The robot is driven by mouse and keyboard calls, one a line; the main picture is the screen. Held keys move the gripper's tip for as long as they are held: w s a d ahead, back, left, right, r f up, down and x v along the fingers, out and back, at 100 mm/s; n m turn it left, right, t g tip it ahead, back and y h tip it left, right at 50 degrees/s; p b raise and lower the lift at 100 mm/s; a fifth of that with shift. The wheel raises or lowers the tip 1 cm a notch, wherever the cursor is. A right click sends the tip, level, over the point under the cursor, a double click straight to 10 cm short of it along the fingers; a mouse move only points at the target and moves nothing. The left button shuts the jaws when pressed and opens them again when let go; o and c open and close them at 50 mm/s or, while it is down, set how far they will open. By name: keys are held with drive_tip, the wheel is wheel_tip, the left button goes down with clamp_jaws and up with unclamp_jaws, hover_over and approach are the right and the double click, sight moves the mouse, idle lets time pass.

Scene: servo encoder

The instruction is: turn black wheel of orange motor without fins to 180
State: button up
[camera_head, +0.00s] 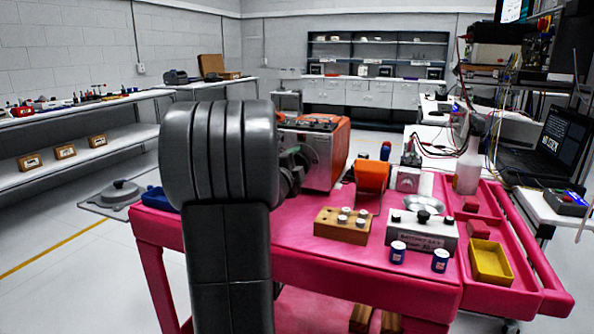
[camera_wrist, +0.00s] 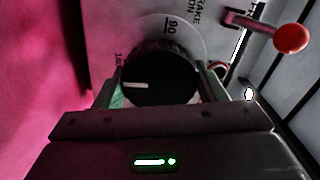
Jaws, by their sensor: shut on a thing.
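The black wheel (camera_wrist: 165,88) sits on a light dial plate in the wrist view. My gripper (camera_wrist: 163,80) is shut on it, with a greenish finger on each side. The wheel's white pointer line (camera_wrist: 135,86) points left. A 90 mark (camera_wrist: 172,27) shows above the wheel, and a partly readable mark that looks like 180 (camera_wrist: 118,60) is at upper left. In the head view, the orange motor (camera_head: 341,150) with a silver front stands behind my arm. My arm hides the wheel and most of my gripper there.
A lever with a red ball (camera_wrist: 291,38) stands right of the wheel. On the pink cart (camera_head: 290,235) are another orange unit (camera_head: 372,176), a wooden block with pegs (camera_head: 342,228), a grey battery box (camera_head: 421,233) and a yellow tray (camera_head: 490,263). The cart's front left top looks clear.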

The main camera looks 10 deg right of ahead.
drive_tip(key=shift+m, duration=0.4)
drive_tip(key=o, duration=1)
drive_tip(key=p+v, duration=0.1)
drive_tip(key=v, duration=1.3)
drive_tip(key=shift+w, duration=0.1)
drive_tip(key=b+x, duration=0.1)
drive_tip(key=x, duration=1.3)
